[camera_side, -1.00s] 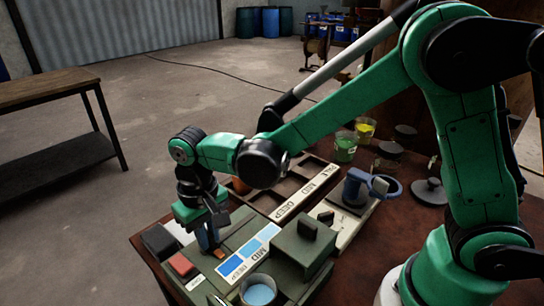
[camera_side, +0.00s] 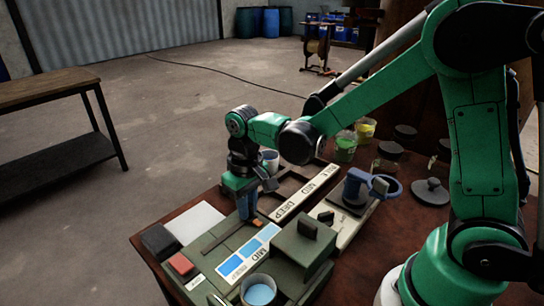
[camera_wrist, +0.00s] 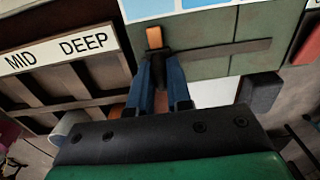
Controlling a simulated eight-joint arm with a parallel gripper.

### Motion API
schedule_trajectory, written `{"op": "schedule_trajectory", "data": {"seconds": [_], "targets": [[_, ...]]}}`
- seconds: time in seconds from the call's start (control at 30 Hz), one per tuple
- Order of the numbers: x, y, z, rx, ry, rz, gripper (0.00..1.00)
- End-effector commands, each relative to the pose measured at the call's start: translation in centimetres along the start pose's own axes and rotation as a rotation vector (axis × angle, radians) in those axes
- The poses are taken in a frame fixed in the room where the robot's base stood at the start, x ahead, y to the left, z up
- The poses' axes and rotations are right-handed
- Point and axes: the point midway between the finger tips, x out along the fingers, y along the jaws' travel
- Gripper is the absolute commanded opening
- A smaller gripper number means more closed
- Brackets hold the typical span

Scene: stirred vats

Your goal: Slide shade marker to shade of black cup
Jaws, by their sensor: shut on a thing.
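The shade marker (camera_side: 257,222) is a small slider with an orange tip. My gripper (camera_side: 247,210) is shut on it, with both blue fingers close together around its dark stem. In the wrist view the orange tip (camera_wrist: 154,38) sticks out past my gripper (camera_wrist: 158,62), at the left end of the dark slot (camera_wrist: 225,50). It stands beside the palest swatch (camera_wrist: 145,8). A cup of light blue liquid (camera_side: 259,291) is at the front. I cannot identify a black cup.
A green box (camera_side: 302,248) stands right of the card. A black block (camera_side: 160,240) and a red block (camera_side: 181,264) sit at left. A pale cup (camera_side: 270,161) stands behind my gripper.

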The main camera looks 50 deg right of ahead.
Motion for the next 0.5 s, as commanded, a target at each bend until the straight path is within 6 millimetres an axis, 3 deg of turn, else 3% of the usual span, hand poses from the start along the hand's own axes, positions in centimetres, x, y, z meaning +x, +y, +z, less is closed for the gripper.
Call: {"op": "schedule_trajectory", "data": {"seconds": [0.17,0.2,0.3,0.5], "targets": [[-0.02,0.63,-0.06,0.009,0.002,0.018,0.0],[-0.02,0.65,-0.06,0.01,0.001,0.019,0.23],[-0.01,0.59,-0.05,0.009,0.001,0.018,0.46],[0.0,0.46,-0.02,0.007,0.0,0.015,0.46]]}}
